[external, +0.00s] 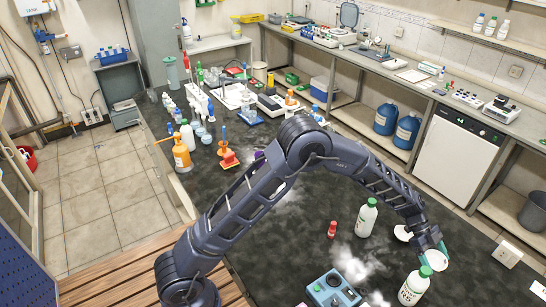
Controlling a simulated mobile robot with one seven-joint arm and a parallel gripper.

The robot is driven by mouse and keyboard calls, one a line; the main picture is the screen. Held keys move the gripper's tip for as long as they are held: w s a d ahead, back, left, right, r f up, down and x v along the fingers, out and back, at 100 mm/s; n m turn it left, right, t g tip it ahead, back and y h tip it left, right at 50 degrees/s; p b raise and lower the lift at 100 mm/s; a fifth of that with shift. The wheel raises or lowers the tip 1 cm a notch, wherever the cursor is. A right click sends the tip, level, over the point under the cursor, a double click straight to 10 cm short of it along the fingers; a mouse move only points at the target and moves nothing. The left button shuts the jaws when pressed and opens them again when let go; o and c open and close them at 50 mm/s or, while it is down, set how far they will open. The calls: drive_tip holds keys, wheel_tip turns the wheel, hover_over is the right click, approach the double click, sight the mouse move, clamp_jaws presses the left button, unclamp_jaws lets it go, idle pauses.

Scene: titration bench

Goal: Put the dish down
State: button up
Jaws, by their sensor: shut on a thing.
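My gripper (433,253) is at the right side of the dark bench top (300,222), at the end of my arm. It is shut on a small round white dish (438,260). The dish looks tilted toward the camera. I cannot tell whether it touches the bench top or hangs above it. A second small white dish or lid (402,233) shows just left of my wrist, partly hidden by it.
A white bottle with a green cap (414,287) stands just below the dish, another (366,218) to the left. A red-capped small bottle (332,230) and a blue device (332,290) are nearby. White powdery patches (352,262) mark the bench. Glassware crowds the far end.

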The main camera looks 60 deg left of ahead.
wheel_tip(320, 180, down, 11)
drive_tip(key=shift+r, duration=0.1)
idle(0.5)
drive_tip(key=shift+f, duration=0.2)
drive_tip(key=o, duration=0.7)
drive_tip(key=shift+r, duration=0.1)
